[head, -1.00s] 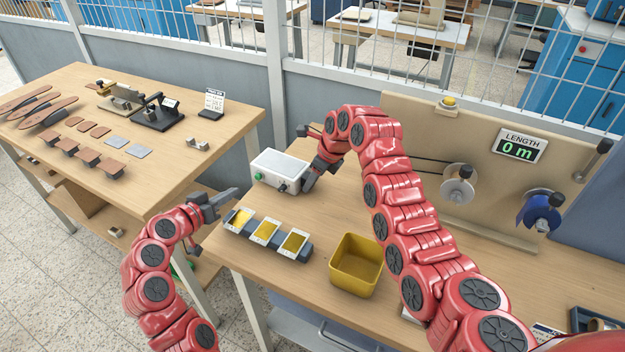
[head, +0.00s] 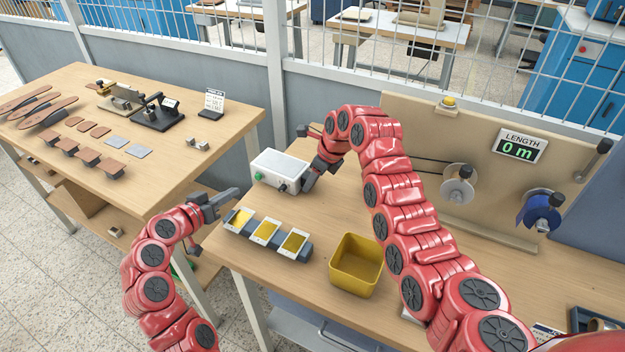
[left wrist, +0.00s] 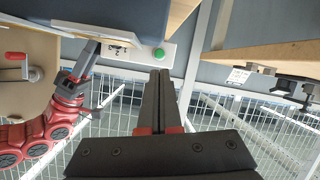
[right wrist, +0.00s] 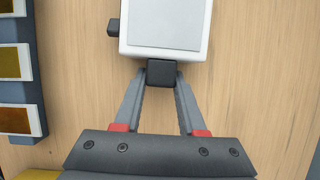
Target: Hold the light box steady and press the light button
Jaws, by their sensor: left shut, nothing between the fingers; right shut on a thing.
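The light box (head: 278,166) is a white box on the right table, with a green button (head: 258,176) and a dark knob on its front. My right gripper (head: 305,183) is shut on a black block (right wrist: 161,73) at the box's end; the box's white top also shows in the right wrist view (right wrist: 165,25). My left gripper (head: 236,191) is shut and empty, its tips short of the green button, apart from it. In the left wrist view the shut fingers (left wrist: 160,75) point toward the green button (left wrist: 158,54), which shows just beyond the tips.
Three framed gold plates (head: 264,232) lie in a dark holder in front of the box. A yellow bin (head: 356,264) stands to their right. A board with spools and a length display (head: 518,147) stands behind. A gap separates the left table (head: 190,158) from this one.

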